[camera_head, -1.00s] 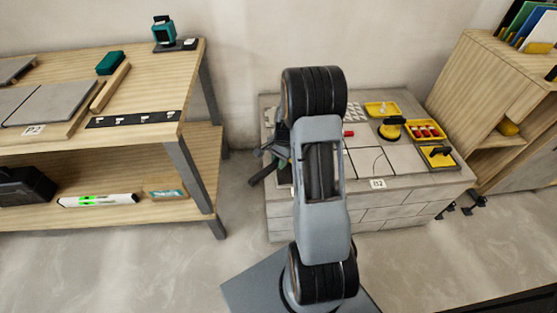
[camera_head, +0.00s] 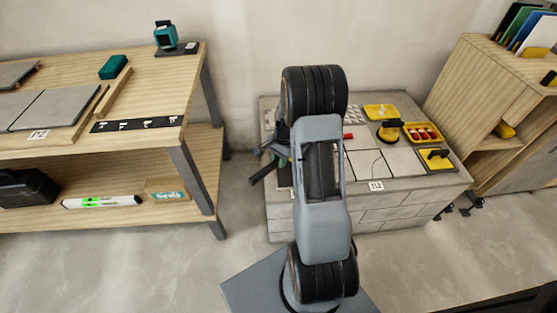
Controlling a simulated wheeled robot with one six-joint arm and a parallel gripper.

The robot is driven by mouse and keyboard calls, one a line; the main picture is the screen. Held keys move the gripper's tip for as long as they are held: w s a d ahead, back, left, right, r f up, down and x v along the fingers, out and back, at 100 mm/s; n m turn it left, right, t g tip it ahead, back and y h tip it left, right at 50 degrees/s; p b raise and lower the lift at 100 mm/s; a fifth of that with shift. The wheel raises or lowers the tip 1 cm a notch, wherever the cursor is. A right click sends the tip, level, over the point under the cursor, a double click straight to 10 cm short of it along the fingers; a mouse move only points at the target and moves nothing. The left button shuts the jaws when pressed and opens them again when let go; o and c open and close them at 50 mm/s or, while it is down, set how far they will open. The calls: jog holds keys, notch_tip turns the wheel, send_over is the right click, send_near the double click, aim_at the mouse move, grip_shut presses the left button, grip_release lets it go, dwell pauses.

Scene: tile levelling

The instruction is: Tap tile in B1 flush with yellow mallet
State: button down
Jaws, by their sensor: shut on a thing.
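My gripper (camera_head: 277,158) is at the left edge of the grey block platform, partly hidden behind my arm. It is shut on a dark, handle-like tool (camera_head: 261,174) that sticks out to the lower left. The tool's head is hidden, and no yellow mallet head shows. Grey tiles (camera_head: 401,161) lie on the platform, and one tile (camera_head: 363,164) with a curved dark line sits above the B2 label (camera_head: 376,186). My arm covers the platform left of that, so no B1 label or tile can be made out.
On the platform (camera_head: 366,217) are a yellow-and-black tool (camera_head: 390,131), a yellow tray of red items (camera_head: 421,133) and another yellow tray (camera_head: 380,111). A wooden workbench (camera_head: 150,80) stands left and a wooden cabinet (camera_head: 468,82) right. Bare floor lies between bench and platform.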

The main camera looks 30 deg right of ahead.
notch_tip(320, 180, down, 5)
jog(key=b, duration=0.3)
notch_tip(320, 180, up, 6)
jog(key=p, duration=0.4)
jog(key=shift+f+p, duration=0.25)
jog(key=shift+p, duration=0.15)
jog(key=shift+f, duration=0.1)
